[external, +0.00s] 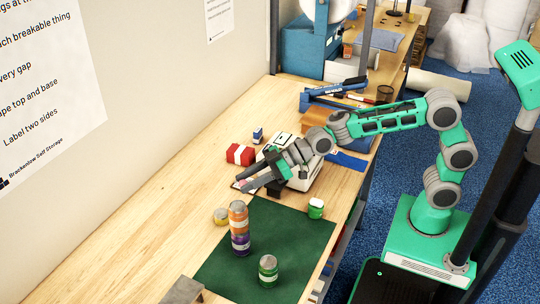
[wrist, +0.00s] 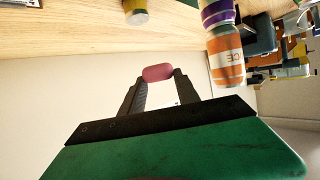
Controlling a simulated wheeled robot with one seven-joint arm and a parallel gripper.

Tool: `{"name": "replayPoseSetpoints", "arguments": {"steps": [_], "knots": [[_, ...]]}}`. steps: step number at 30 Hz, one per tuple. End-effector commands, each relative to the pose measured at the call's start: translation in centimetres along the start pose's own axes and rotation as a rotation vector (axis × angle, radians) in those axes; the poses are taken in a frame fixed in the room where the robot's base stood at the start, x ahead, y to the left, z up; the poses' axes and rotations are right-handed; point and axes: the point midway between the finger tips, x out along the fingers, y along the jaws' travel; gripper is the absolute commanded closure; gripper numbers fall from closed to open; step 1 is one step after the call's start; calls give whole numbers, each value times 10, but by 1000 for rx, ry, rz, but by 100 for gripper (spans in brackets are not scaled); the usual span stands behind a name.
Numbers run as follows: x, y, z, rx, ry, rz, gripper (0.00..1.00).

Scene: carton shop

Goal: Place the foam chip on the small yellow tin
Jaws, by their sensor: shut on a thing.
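The pink foam chip (wrist: 157,72) is held between the two dark fingertips of my gripper (wrist: 158,77) in the wrist view. In the external view my gripper (external: 243,186) reaches left over the workbench, and the chip is a tiny pink spot at its tips. The small yellow tin (external: 221,216) stands on the wood by the left edge of the green mat, nearer the camera than my gripper. It also shows at the top of the wrist view (wrist: 136,12). My gripper is apart from the tin.
A stack of orange and purple tins (external: 239,228) stands right beside the yellow tin. Green-labelled tins stand on the mat (external: 268,270) and by its right corner (external: 316,208).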

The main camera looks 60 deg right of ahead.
Motion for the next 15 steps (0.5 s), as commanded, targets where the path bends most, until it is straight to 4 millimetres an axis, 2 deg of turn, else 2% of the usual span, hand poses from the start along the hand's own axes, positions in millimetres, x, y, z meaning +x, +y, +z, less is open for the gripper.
{"name": "replayPoseSetpoints", "arguments": {"steps": [3, 7, 9, 15], "knots": [[36, 10, 1, 2, -4, -1, 99], [69, 17, 21, 2, -3, 0, 99], [82, 20, 28, 1, -2, 0, 99], [102, 25, 41, 2, -2, 1, 99]]}}
